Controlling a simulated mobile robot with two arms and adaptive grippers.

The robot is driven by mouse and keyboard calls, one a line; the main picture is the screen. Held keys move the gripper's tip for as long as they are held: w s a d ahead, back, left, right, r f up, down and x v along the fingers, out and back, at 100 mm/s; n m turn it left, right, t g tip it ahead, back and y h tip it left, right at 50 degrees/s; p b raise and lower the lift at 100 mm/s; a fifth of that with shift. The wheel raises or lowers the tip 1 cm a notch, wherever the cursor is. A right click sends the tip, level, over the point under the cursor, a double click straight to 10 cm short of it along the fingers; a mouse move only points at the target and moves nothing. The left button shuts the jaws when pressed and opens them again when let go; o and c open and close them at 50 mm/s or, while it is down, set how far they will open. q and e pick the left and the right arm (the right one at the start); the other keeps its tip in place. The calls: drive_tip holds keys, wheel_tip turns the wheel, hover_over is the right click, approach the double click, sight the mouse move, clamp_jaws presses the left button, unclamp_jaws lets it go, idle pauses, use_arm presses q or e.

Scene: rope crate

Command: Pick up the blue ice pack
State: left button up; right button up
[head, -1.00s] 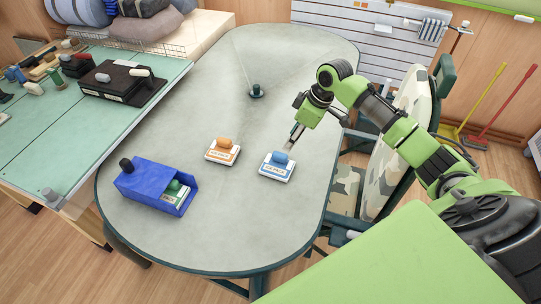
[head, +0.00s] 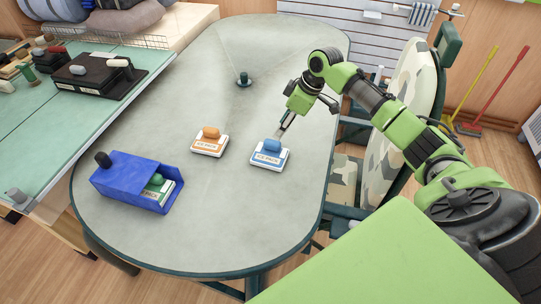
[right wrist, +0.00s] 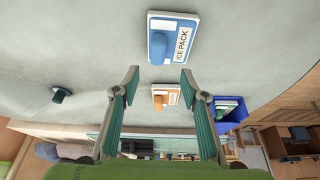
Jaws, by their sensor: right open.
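The blue ice pack (head: 269,158) is a white-and-blue flat block with a rounded blue knob on top, lying on the grey table. It also shows in the right wrist view (right wrist: 172,38), beyond the fingertips and slightly right of centre. My right gripper (head: 284,128) is just behind and above the pack in the head view, pointing down toward it. In the right wrist view its two fingers (right wrist: 159,73) are wide apart with nothing between them touching. My left gripper is not in view.
An orange ice pack (head: 209,143) lies left of the blue one. A blue open-ended box (head: 120,178) holds a green-knobbed pack (head: 158,184). A small dark green post (head: 243,79) stands farther back. A camouflage chair (head: 385,160) is close on the right.

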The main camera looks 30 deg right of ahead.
sight(273, 141)
drive_tip(key=x, duration=0.6)
drive_tip(key=p+x, duration=0.1)
drive_tip(key=x, duration=0.3)
drive_tip(key=shift+w+d+f, duration=0.1)
drive_tip(key=shift+d+f, duration=0.05)
drive_tip(key=shift+d, duration=0.15)
drive_tip(key=shift+c, duration=0.3)
clamp_jaws()
